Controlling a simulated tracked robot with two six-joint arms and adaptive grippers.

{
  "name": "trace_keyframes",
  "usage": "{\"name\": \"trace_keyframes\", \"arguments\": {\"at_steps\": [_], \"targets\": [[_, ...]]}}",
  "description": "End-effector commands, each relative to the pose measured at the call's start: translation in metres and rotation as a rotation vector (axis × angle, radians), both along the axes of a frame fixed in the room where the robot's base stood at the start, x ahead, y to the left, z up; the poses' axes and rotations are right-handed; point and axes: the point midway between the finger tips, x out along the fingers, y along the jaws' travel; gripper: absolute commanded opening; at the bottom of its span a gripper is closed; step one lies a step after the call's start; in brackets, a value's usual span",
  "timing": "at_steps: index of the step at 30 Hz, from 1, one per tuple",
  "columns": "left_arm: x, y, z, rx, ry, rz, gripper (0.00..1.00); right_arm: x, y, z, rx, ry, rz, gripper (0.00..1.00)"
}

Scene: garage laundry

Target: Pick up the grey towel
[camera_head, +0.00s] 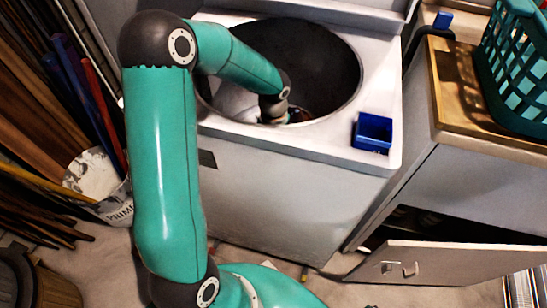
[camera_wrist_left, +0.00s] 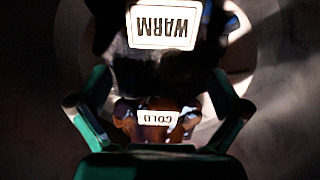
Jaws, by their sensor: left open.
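My left arm reaches down into the open washer drum (camera_head: 330,55). My left gripper (camera_wrist_left: 158,88) is open in the left wrist view, with its teal fingers spread on both sides of dark and brown items. A black item (camera_wrist_left: 165,65) bears a white "WARM" label, upside down. A brown item (camera_wrist_left: 135,128) bears a "COLD" label, also upside down, nearer the gripper's palm. I cannot make out a grey towel for certain in either view. In the head view the wrist and arm hide much of the drum's contents. My right gripper is not in view.
The washer (camera_head: 270,185) has a blue box (camera_head: 372,132) on its front right corner. A teal basket (camera_head: 525,75) stands on the wooden counter (camera_head: 455,85) at right. A cabinet door (camera_head: 450,264) hangs open low right. A paint bucket (camera_head: 95,180) stands at left.

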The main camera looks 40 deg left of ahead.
Motion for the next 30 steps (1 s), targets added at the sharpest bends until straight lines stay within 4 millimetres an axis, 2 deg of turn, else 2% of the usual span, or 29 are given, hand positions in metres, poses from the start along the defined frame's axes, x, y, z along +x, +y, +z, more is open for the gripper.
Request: {"name": "trace_keyframes", "arguments": {"at_steps": [1, 2, 15, 18, 30], "targets": [[0.0, 0.0001, 0.0002, 0.0, 0.0, 0.0, 0.95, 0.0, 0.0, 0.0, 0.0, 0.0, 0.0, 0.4], [0.0, 0.0001, 0.0002, 0.0, 0.0, 0.0, 0.9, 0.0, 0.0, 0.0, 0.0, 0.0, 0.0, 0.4], [-0.0002, 0.0001, 0.0003, 0.0, 0.0, 0.0, 0.17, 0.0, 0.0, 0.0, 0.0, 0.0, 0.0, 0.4], [0.0001, 0.0003, 0.0006, 0.0, -0.001, 0.0, 0.03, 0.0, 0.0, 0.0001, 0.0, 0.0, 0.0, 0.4], [0.0005, 0.0003, 0.0069, 0.001, -0.003, 0.0, 0.03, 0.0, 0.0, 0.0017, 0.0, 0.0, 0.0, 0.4]]}}
